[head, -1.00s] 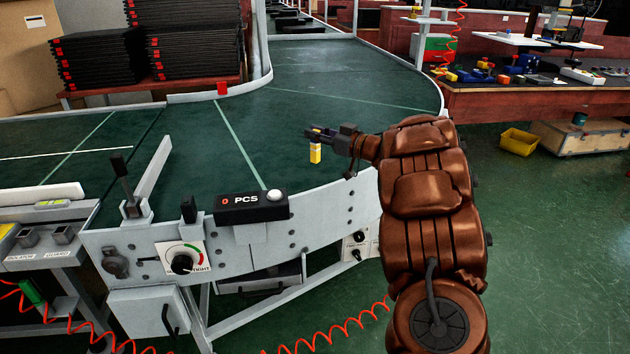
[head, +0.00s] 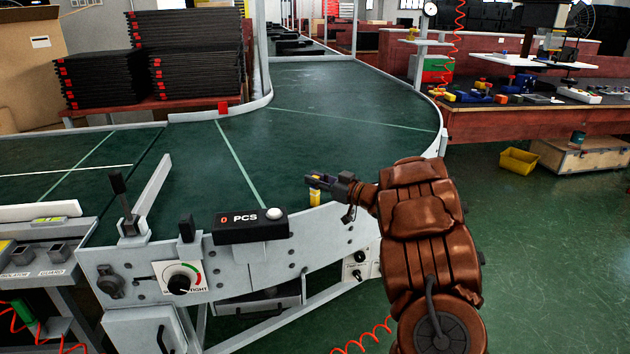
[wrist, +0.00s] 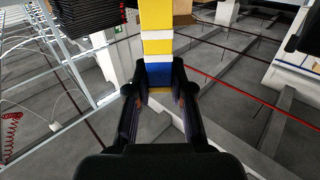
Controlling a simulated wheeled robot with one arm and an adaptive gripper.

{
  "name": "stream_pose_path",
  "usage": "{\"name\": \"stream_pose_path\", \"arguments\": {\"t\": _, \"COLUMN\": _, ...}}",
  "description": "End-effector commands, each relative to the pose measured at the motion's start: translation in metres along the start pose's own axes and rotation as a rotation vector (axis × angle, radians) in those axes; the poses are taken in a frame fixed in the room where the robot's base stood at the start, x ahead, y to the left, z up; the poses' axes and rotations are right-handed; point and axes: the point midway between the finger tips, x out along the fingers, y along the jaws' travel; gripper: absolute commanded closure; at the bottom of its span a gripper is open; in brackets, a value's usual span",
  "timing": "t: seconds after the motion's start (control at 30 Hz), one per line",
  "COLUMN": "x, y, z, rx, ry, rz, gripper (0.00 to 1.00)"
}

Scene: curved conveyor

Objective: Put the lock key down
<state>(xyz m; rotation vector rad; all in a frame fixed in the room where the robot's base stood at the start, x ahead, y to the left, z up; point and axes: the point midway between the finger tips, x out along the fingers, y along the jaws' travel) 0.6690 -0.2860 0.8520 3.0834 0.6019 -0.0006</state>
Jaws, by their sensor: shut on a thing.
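My gripper (head: 318,182) is shut on the lock key (head: 315,197), a small upright yellow block hanging below the fingers. In the wrist view the key (wrist: 157,46) is banded yellow, white and blue, with its blue part between the two black fingers of my gripper (wrist: 158,80). In the head view the gripper and key are over the near right edge of the green conveyor (head: 330,110), right of the PCS counter box (head: 250,226). I cannot tell whether the key's lower end touches anything.
The conveyor's front panel carries a dial (head: 181,280) and a lever (head: 122,195). Stacks of black trays (head: 196,60) stand behind at the left. A workbench with tools (head: 530,95) and a yellow bin (head: 518,160) are at the right. The conveyor surface around is clear.

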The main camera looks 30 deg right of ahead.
Motion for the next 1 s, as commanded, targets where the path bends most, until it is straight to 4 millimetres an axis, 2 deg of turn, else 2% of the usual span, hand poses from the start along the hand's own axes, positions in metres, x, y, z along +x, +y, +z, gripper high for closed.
{"name": "stream_pose_path", "arguments": {"t": 0.1, "x": 0.0, "y": 0.0, "z": 0.002, "rx": 0.001, "ry": 0.0, "rz": 0.0, "gripper": 1.0}}
{"name": "stream_pose_path", "arguments": {"t": 0.13, "x": 0.0, "y": 0.0, "z": 0.003, "rx": 0.001, "ry": 0.0, "rz": 0.0, "gripper": 0.78}}
{"name": "stream_pose_path", "arguments": {"t": 0.37, "x": 0.0, "y": 0.0, "z": 0.002, "rx": 0.0, "ry": 0.0, "rz": 0.0, "gripper": 0.54}}
{"name": "stream_pose_path", "arguments": {"t": 0.73, "x": 0.0, "y": 0.0, "z": -0.001, "rx": -0.001, "ry": 0.0, "rz": 0.0, "gripper": 0.54}}
{"name": "stream_pose_path", "arguments": {"t": 0.87, "x": -0.015, "y": 0.002, "z": -0.001, "rx": 0.0, "ry": -0.001, "rz": 0.004, "gripper": 0.54}}
{"name": "stream_pose_path", "arguments": {"t": 1.0, "x": -0.04, "y": 0.002, "z": -0.002, "rx": -0.002, "ry": -0.001, "rz": 0.005, "gripper": 0.54}}
